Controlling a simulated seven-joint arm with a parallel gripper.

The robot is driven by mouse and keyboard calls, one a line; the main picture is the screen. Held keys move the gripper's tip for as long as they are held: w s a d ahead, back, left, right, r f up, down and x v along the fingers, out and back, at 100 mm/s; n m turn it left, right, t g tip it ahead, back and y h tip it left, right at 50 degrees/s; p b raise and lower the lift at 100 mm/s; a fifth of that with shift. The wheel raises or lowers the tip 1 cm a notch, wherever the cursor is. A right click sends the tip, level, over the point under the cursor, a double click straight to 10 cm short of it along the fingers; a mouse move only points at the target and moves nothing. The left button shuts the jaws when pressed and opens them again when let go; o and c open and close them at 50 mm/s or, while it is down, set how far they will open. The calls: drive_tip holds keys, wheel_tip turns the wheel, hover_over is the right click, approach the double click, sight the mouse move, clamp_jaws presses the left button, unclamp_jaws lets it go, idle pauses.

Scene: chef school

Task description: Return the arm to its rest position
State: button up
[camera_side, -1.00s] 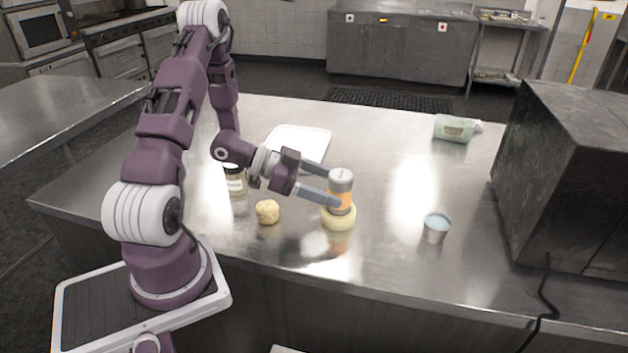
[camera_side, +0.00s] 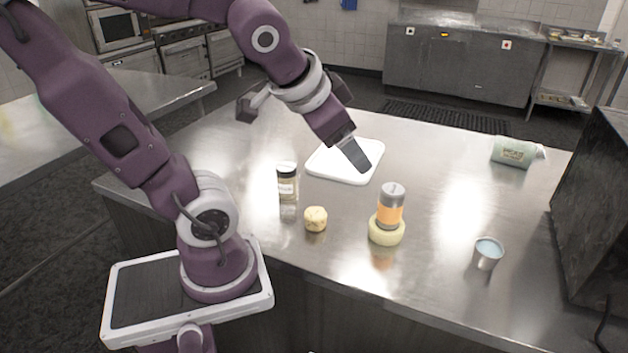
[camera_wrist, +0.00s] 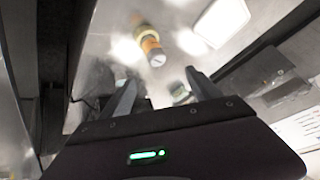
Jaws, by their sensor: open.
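My gripper (camera_side: 354,152) is raised above the steel counter, in front of the white cutting board in the side view. In the wrist view its two fingers (camera_wrist: 160,92) stand apart with nothing between them. An orange-banded shaker with a grey top (camera_side: 391,205) stands upright on or in a pale yellow ring-shaped piece (camera_side: 386,231) on the counter, apart from my gripper. The shaker also shows in the wrist view (camera_wrist: 151,46), beyond the fingers.
A white board (camera_side: 335,168), a dark-lidded jar (camera_side: 287,182), a pale lump (camera_side: 316,219), a small metal cup (camera_side: 488,253) and a green bottle (camera_side: 514,152) are on the counter (camera_side: 440,190). A large dark box (camera_side: 592,215) stands at the right.

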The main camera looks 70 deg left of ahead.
drive_tip(key=s+d+g+h, duration=0.1)
drive_tip(key=s+d+h, duration=0.2)
drive_tip(key=s+d, duration=0.5)
drive_tip(key=shift+s+f+g, duration=0.2)
drive_tip(key=shift+f+g, duration=0.1)
drive_tip(key=shift+f, duration=0.1)
